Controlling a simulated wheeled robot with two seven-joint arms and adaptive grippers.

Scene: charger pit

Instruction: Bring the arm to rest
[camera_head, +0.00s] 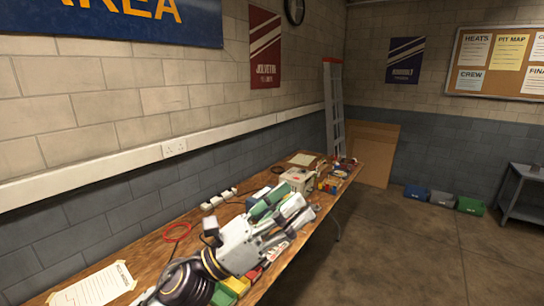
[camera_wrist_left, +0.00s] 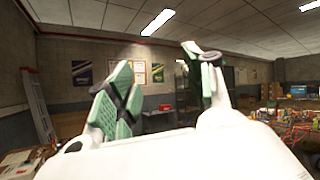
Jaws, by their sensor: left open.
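My left gripper (camera_head: 287,204) is in the head view above the wooden workbench (camera_head: 150,258), its arm coming in from the lower left. Its two green-padded fingers point away toward the far end of the bench. In the left wrist view the left gripper (camera_wrist_left: 160,98) shows its fingers spread apart with nothing between them. It looks out across the room. The left gripper and forearm hide part of the bench top and some of the things on it. My right gripper is in neither view.
A red cable loop (camera_head: 176,232) and a paper sheet (camera_head: 95,288) lie on the bench. A row of white chargers (camera_head: 218,199) stands along the wall side. A beige box (camera_head: 298,179) stands beyond the gripper.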

